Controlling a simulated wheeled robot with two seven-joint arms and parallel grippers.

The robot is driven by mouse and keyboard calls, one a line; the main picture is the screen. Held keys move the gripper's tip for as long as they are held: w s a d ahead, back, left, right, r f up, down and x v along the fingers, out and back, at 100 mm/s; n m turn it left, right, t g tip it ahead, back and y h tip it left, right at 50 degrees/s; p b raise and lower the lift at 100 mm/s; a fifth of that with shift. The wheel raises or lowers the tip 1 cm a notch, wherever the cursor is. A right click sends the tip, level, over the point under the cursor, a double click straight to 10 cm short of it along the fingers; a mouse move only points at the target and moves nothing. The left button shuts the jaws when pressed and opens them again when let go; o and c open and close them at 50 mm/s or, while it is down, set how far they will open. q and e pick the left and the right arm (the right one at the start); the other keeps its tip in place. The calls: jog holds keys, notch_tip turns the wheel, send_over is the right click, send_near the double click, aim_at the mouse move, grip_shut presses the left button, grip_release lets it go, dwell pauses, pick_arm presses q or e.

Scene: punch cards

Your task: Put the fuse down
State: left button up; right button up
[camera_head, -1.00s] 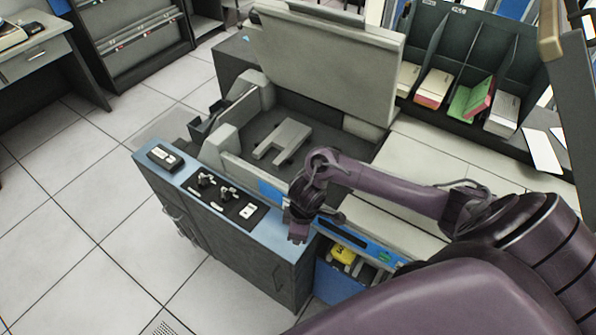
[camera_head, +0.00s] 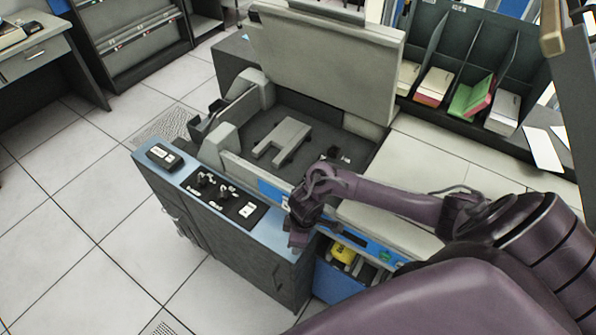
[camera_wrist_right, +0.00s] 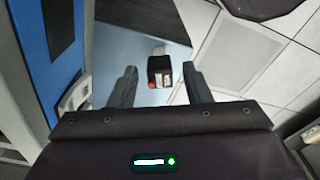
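A small black block with a red spot and white marks, which looks like the fuse (camera_wrist_right: 160,72), shows in the right wrist view. It sits between the fingertips of my right gripper (camera_wrist_right: 160,88), with a gap on each side. The fingers are spread and do not touch it. It appears to be over or on the blue-grey top (camera_wrist_right: 130,48) of the machine; I cannot tell its exact height. In the head view my right gripper (camera_head: 299,240) is at the front edge of the machine's blue top (camera_head: 190,178), and the fuse is hidden there. My left gripper is not in view.
The machine's large grey lid (camera_head: 325,55) stands open behind my right arm. Switches (camera_head: 215,188) and a black control (camera_head: 165,156) sit on the top to the left. A yellow part (camera_head: 343,253) lies in the blue-fronted bay below. Card bins (camera_head: 465,70) stand behind.

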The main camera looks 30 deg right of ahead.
notch_tip(320, 180, up, 12)
jog(key=p, duration=0.2)
jog(key=shift+s+d+r, duration=0.15)
jog(key=shift+s+d, duration=0.3)
dwell(0.4)
